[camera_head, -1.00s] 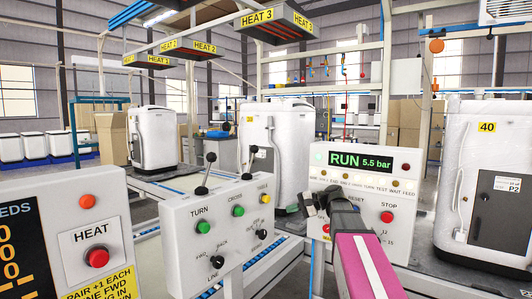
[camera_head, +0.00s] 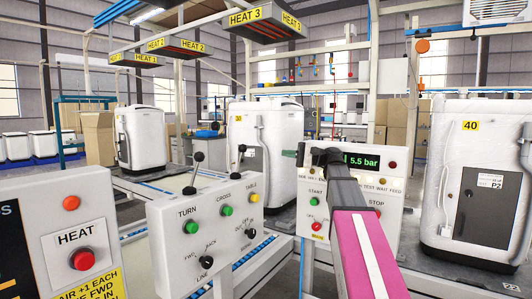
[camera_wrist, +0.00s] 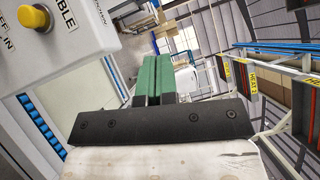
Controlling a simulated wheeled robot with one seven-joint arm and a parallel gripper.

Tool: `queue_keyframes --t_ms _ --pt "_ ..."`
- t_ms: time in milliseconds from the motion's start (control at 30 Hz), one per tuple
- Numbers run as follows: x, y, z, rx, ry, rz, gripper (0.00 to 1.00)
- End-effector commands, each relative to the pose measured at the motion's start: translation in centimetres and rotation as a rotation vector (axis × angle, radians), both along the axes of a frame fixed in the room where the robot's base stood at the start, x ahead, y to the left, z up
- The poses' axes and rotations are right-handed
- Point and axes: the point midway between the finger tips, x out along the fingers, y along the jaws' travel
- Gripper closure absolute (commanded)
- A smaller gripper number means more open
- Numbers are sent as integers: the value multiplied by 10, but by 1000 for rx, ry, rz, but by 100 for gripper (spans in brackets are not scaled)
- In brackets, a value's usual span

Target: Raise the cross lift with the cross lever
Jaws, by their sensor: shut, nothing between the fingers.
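The grey control panel (camera_head: 165,240) stands left of centre in the head view, with TURN, CROSS and TABLE labels. The cross lever (camera_head: 240,160) is a thin black-knobbed stick above the CROSS label, tilted a little. A green button (camera_head: 227,210) sits below that label. My gripper (camera_head: 325,157) is right of the panel in the head view, in front of the run display, and apart from the lever. In the wrist view its green fingers (camera_wrist: 166,80) are shut with nothing between them. The lever does not show there. I cannot tell which part is the cross lift.
The turn lever (camera_head: 194,172) stands left of the cross lever. A run panel (camera_head: 390,215) is behind my arm. The HEAT box (camera_head: 80,245) is at lower left. White cabinets (camera_head: 265,150) and (camera_head: 475,180) stand behind. A yellow button (camera_wrist: 34,17) shows in the wrist view.

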Motion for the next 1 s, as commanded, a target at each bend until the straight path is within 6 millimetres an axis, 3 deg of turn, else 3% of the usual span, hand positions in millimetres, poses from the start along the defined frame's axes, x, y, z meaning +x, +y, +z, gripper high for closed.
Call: queue_keyframes --t_ms 600,733,1000 --pt "7 99 11 -1 0 2 100" --pt "-9 112 14 -1 -1 1 100" --pt "-18 124 18 0 0 -1 100"
